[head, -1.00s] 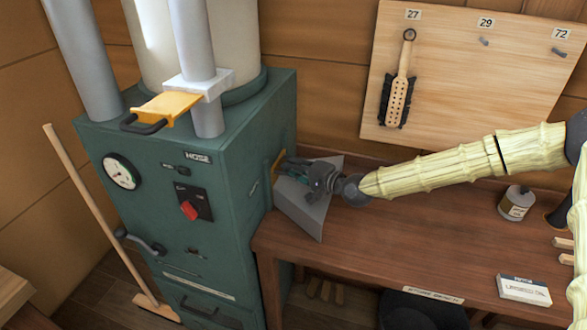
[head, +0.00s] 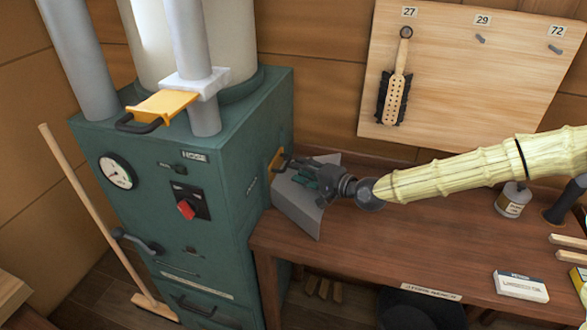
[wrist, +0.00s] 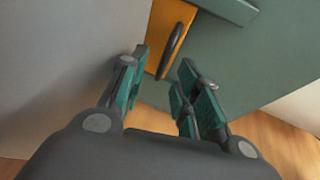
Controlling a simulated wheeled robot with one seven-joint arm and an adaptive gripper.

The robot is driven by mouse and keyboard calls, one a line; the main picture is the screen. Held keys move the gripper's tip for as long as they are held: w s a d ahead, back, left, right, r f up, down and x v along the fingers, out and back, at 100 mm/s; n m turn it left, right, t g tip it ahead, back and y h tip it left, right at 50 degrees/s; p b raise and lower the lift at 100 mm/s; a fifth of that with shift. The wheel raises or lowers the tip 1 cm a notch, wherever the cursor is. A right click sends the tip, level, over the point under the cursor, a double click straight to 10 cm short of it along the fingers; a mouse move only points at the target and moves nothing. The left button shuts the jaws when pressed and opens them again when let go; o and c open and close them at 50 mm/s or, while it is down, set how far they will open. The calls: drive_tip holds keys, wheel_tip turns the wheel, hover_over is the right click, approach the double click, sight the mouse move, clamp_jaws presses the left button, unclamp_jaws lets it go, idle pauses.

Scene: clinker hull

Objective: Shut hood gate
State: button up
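The hood gate is a yellow plate (head: 276,160) with a dark loop handle (head: 284,163), on the right side of the green machine (head: 215,190), by the grey hood (head: 297,208). In the wrist view the yellow plate (wrist: 168,28) and handle (wrist: 174,48) show just beyond and between my fingertips. My gripper (head: 296,168) is open, its fingers (wrist: 164,62) spread and pointing at the handle. It holds nothing; I cannot tell whether the tips overlap the handle. A second yellow gate (head: 165,104) with a dark handle sticks out from the upright pipe on top.
The grey hood lies right beside my gripper on the wooden bench (head: 390,240). A pegboard with a brush (head: 396,97) hangs behind. A tin (head: 513,200) and a small box (head: 521,287) stand on the right. The bench middle is clear. A broom (head: 97,215) leans on the left.

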drive_tip(key=shift+v, duration=3.9)
drive_tip(key=shift+a, duration=0.1)
